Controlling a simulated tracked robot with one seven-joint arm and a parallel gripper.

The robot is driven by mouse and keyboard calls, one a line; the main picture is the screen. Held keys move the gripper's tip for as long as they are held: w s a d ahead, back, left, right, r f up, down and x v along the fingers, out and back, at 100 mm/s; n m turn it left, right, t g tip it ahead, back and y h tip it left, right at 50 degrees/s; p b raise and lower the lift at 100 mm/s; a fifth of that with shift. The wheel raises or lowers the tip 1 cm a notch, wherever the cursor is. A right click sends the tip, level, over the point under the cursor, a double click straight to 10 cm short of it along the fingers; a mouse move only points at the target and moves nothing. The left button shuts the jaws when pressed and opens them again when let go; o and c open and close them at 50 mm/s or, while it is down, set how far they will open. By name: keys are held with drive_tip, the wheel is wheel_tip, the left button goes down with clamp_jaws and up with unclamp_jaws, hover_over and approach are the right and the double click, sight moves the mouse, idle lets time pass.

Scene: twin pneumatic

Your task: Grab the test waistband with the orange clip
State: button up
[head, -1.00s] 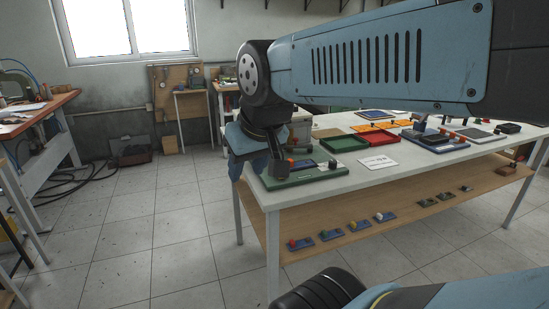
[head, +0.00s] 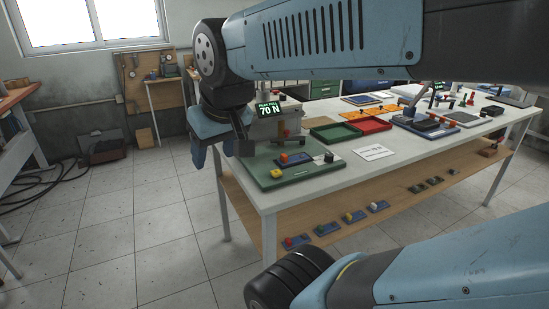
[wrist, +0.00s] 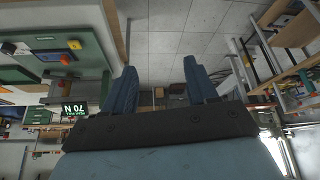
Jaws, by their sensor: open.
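My gripper (wrist: 160,83) is open and empty, with its two blue fingers apart in the wrist view. Bare floor tiles show between and beyond them. In the head view my gripper hangs beside the near left corner of the white table, partly hidden by its own wrist. A green board (head: 275,176) lies at that corner with a small blue piece (head: 301,160) bearing an orange-red part (head: 284,157). In the wrist view an orange-red part (wrist: 66,59) shows on the green board at left. I cannot make out a waistband for certain.
A machine with a "70 N" display (head: 269,109) stands behind the board. Green (head: 336,134) and red (head: 370,125) trays and a white card (head: 374,152) lie farther right. The lower shelf (head: 300,208) holds several small pieces.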

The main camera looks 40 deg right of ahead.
drive_tip(key=shift+o, duration=0.2)
drive_tip(key=w+d+f+n+g+h, duration=0.6)
drive_tip(key=w+d+f, duration=0.3)
drive_tip(key=w+d, duration=0.3)
drive_tip(key=shift+w+d+f+n+g, duration=0.25)
drive_tip(key=shift+d+f+n+g, duration=0.05)
drive_tip(key=shift+d+n, duration=0.3)
drive_tip(key=n+g+h, duration=0.2)
drive_tip(key=n+h, duration=0.5)
drive_tip(key=n, duration=0.1)
approach(282, 156)
drive_tip(key=x, duration=0.9)
drive_tip(key=shift+d+f, duration=0.1)
drive_tip(key=shift+d, duration=0.25)
drive_tip(key=shift+c, duration=0.3)
drive_tip(key=c, duration=1.1)
